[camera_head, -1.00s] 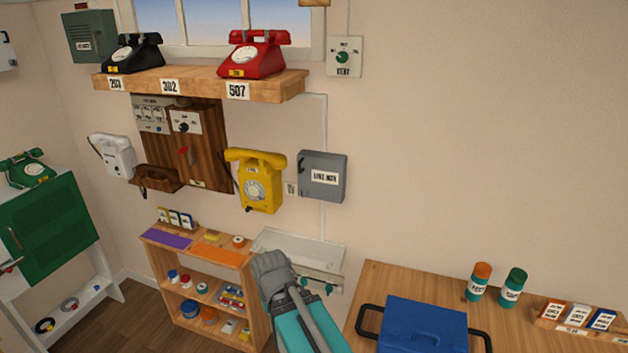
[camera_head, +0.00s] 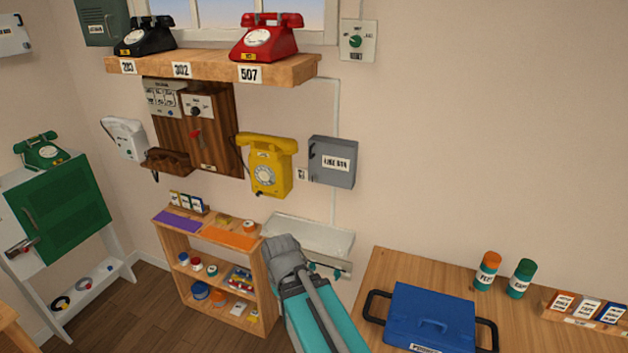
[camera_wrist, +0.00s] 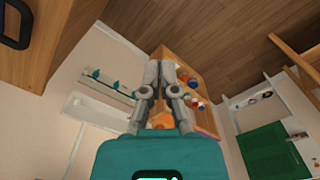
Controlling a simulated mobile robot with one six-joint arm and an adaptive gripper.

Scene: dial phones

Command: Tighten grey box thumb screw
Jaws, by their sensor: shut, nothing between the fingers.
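The grey box (camera_head: 333,162) hangs on the wall at the middle of the head view, right of the yellow phone, with a white label. A small dark fitting (camera_head: 311,152) shows at its left edge; I cannot tell if it is the thumb screw. My teal and grey arm stands below the box in the head view, apart from it. In the wrist view my gripper (camera_wrist: 161,68) is shut and empty, its grey fingers pointing toward the wooden shelf unit and floor. The grey box cannot be made out in the wrist view.
The yellow phone (camera_head: 265,166) hangs left of the box. A wall shelf (camera_head: 213,68) with black and red phones is above. A pale metal tray (camera_head: 310,235) is below. The table (camera_head: 384,262) at right holds a blue case (camera_head: 430,315). The wall right of the box is bare.

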